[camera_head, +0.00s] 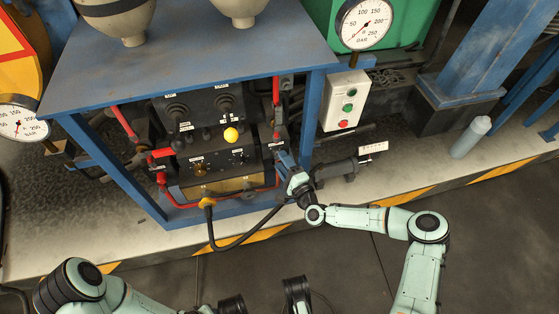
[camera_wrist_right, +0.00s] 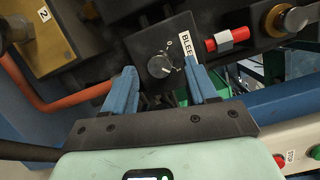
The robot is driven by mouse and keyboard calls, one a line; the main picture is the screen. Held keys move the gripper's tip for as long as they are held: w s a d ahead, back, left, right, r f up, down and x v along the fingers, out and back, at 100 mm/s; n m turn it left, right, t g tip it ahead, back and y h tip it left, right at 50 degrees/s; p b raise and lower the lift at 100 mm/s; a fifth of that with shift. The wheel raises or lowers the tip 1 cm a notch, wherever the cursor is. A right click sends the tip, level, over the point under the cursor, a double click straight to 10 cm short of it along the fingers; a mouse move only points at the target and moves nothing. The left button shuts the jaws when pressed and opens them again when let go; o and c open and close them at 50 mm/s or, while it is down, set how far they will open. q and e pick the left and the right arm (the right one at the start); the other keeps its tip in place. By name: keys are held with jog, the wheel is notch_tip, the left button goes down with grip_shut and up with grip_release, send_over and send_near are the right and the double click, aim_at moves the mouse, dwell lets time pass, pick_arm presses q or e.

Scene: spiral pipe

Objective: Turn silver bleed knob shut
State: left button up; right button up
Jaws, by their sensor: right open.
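The silver bleed knob (camera_wrist_right: 160,66) is a small round metal knob on a dark plate, beside a white label reading BLEED (camera_wrist_right: 187,50). My right gripper (camera_wrist_right: 161,74) is open in the right wrist view, with one blue finger on each side of the knob and visible gaps between fingers and knob. In the head view my right gripper (camera_head: 281,158) is at the right edge of the black control panel (camera_head: 215,135), and it hides the knob there. Only parts of my left arm show at the bottom left; its fingers are not seen.
A red-and-silver fitting (camera_wrist_right: 226,39) lies close right of the knob. A blue frame (camera_head: 318,110) surrounds the panel. The floor in front is mostly clear.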

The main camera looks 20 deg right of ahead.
pick_arm(q)
jog(key=shift+s+a+f+g, duration=0.1)
jog(key=shift+s+f+g, duration=0.25)
jog(key=shift+s, duration=0.25)
pick_arm(e)
jog(key=shift+x, duration=1.1)
